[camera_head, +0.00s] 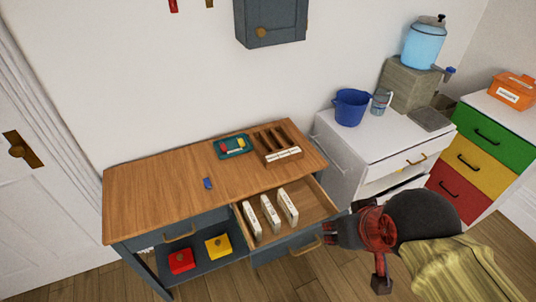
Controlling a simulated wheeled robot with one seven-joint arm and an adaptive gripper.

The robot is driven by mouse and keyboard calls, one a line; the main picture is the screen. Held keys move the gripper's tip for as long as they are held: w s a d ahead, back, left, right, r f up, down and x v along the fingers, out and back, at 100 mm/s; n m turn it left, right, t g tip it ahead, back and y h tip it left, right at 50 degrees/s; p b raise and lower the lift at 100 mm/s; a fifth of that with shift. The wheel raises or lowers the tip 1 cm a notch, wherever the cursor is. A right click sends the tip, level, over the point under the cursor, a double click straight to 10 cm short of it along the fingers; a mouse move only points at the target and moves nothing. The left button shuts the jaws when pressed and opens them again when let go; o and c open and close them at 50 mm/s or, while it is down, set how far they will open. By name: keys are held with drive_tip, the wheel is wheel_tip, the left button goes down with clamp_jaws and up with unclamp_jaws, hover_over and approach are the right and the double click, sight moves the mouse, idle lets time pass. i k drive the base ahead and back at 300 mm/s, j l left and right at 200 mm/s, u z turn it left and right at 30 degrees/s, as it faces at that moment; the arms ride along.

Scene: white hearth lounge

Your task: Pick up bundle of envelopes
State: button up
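Three white, thin bundles stand upright in the open right drawer (312,203) of the wooden-topped desk: a left one (252,219), a middle one (270,213) and a right one (288,206). They look like envelope bundles, but their print is too small to read. My gripper (330,233), dark with reddish parts, is just right of the drawer's front corner, apart from the bundles. Its fingertips are small and partly hidden, so I cannot tell if it is open or shut. I see nothing held in it.
The desk top (150,190) bears a teal tray (234,147), a wooden sorter (277,143) and a small blue object (208,184). Red (181,261) and yellow (218,246) boxes sit on the shelf below. A white cabinet (345,160) with a blue bucket (351,107) stands at right.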

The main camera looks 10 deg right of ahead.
sight(256, 227)
drive_tip(key=j+z, duration=0.3)
drive_tip(key=j, duration=0.15)
drive_tip(key=k+j+z, duration=0.1)
drive_tip(key=j+z, duration=0.15)
drive_tip(key=j, duration=0.2)
drive_tip(key=k+j+z, duration=0.1)
drive_tip(key=j+z, duration=0.2)
drive_tip(key=k+j+z, duration=0.15)
drive_tip(key=j+z, duration=0.15)
drive_tip(key=j, duration=0.2)
